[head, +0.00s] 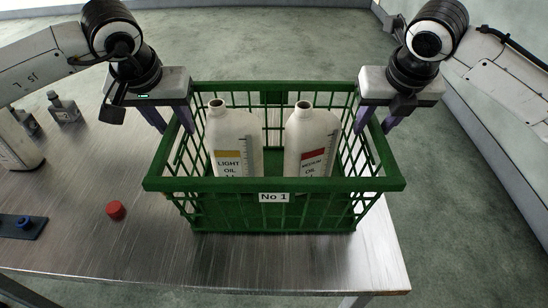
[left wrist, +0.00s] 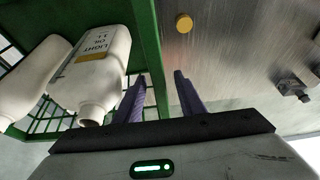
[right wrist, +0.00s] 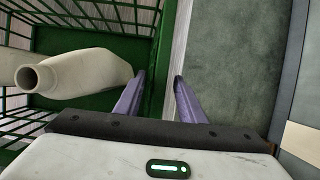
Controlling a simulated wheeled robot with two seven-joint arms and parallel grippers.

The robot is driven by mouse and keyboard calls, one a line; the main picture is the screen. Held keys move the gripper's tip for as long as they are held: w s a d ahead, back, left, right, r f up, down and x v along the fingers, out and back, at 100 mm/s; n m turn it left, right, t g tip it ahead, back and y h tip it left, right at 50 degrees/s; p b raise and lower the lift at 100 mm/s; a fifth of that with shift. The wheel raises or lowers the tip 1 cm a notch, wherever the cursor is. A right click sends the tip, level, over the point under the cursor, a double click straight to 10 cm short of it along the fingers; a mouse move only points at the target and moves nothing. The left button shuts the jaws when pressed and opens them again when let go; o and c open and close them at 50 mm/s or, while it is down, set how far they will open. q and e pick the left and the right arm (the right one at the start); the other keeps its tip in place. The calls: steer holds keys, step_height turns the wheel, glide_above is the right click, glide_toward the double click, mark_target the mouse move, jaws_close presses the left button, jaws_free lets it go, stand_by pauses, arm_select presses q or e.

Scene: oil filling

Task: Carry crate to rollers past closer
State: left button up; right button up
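The green wire crate (head: 274,185), labelled No 1, stands upright on the metal table near its right end. It holds two white bottles, light oil (head: 232,140) with a yellow label and medium oil (head: 311,143) with a red label. My left gripper (head: 178,124) is open at the crate's left side; in the left wrist view its fingers (left wrist: 159,76) stand either side of the crate's edge. My right gripper (head: 377,128) is open at the right side, its fingers (right wrist: 159,76) either side of the rim. No rollers or closer can be made out.
Grey floor lies beyond; a pale wall edge (head: 500,130) runs along the right.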

arm_select(q)
steer(key=shift+c, duration=0.2)
arm_select(e)
steer(key=shift+c, duration=0.2)
arm_select(q)
jaws_close()
arm_select(e)
jaws_close()
arm_select(q)
steer(key=shift+r, duration=0.1)
arm_select(e)
steer(key=shift+r, duration=0.1)
stand_by(0.6)
